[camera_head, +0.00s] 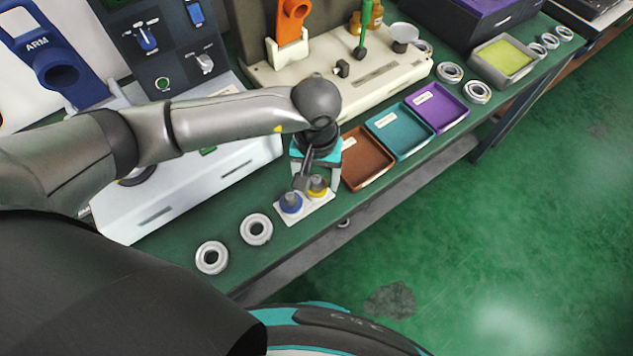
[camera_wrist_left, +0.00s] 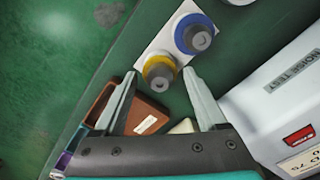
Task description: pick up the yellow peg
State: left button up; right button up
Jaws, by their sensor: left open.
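The yellow peg (camera_head: 318,186) stands on a small white plate (camera_head: 306,213) near the bench's front edge, with a grey top above its yellow base. A blue peg (camera_head: 290,203) stands beside it on the same plate. In the left wrist view the yellow peg (camera_wrist_left: 159,71) lies just beyond and between the open fingertips, and the blue peg (camera_wrist_left: 194,35) is farther off. My left gripper (camera_wrist_left: 160,78) is open and empty, close to the yellow peg; it also shows in the head view (camera_head: 308,184), partly hiding the pegs. My right gripper is not in view.
Brown (camera_head: 367,158), teal (camera_head: 399,130) and purple (camera_head: 436,107) trays sit to the right of the gripper. Two bearing rings (camera_head: 256,229) lie to the left of the plate. A white machine (camera_head: 160,190) stands behind them. The bench's front edge is close.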

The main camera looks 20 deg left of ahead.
pick_arm(q)
grip_shut()
dwell(0.5)
